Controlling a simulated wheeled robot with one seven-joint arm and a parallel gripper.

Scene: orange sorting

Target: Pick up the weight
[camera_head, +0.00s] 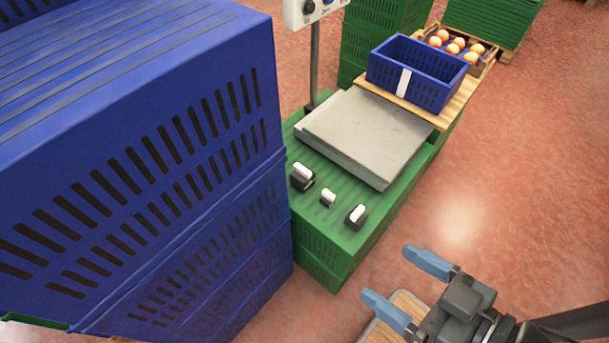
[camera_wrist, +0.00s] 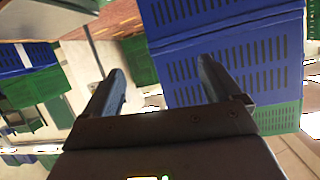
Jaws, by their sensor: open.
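Three small dark blocks with white tops, which look like weights, stand in a row on the green crate top (camera_head: 318,216). The left weight (camera_head: 302,177) is the farthest from my gripper, the middle weight (camera_head: 328,198) is the smallest, and the right weight (camera_head: 357,216) is the nearest. My gripper (camera_head: 387,273) is open and empty, with its blue fingers apart, at the lower right in front of the crates. In the wrist view my gripper (camera_wrist: 160,68) has nothing between its fingers, and I cannot make out the weights there.
A scale with a grey plate (camera_head: 368,134) and a post (camera_head: 314,65) stands behind the weights. A blue crate (camera_head: 415,74) sits on a wooden board beside several oranges (camera_head: 456,48). Tall stacked blue crates (camera_head: 150,150) block the left. The reddish floor (camera_head: 530,190) on the right is clear.

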